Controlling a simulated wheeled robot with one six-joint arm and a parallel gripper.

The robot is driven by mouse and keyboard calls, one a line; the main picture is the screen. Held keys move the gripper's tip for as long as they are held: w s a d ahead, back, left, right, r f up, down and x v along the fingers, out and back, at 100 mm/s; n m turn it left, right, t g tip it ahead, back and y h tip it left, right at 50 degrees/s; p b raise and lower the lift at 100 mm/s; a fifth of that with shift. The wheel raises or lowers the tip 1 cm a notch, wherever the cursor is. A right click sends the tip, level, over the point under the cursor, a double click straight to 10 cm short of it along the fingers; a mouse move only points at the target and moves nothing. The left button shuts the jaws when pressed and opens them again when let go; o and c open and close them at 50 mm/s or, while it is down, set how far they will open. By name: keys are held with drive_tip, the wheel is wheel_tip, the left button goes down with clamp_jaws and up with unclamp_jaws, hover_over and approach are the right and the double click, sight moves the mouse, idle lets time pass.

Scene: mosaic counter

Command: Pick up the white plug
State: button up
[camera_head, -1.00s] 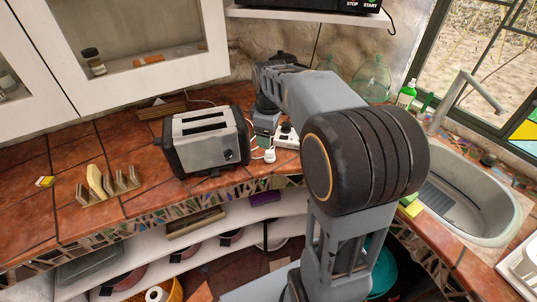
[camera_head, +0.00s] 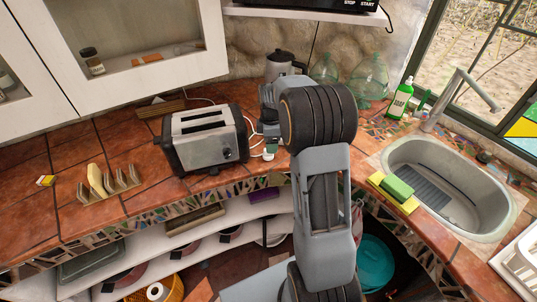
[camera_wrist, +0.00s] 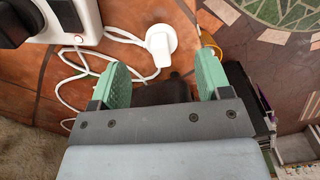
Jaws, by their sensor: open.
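The white plug (camera_wrist: 160,42) lies on the tiled counter in the wrist view, with its white cord looping off to the left. It also shows as a small white spot (camera_head: 268,155) right of the toaster in the head view. My gripper (camera_wrist: 162,60) is open and empty, its two green-padded fingers spread to the left and right. The plug appears between and just beyond the fingertips, apart from both pads. In the head view my arm covers part of the counter here, and the gripper (camera_head: 270,146) is small beside the toaster.
A silver and black toaster (camera_head: 206,140) stands close to the left of my gripper. A white power strip (camera_wrist: 65,22) with a black plug lies at the upper left in the wrist view. Glass jugs, a green bottle (camera_head: 400,100) and a sink (camera_head: 480,165) are to the right.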

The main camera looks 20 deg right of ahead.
drive_tip(key=shift+f+p, duration=0.6)
drive_tip(key=shift+f, duration=2.05)
drive_tip(key=shift+a, duration=0.1)
drive_tip(key=c, duration=0.9)
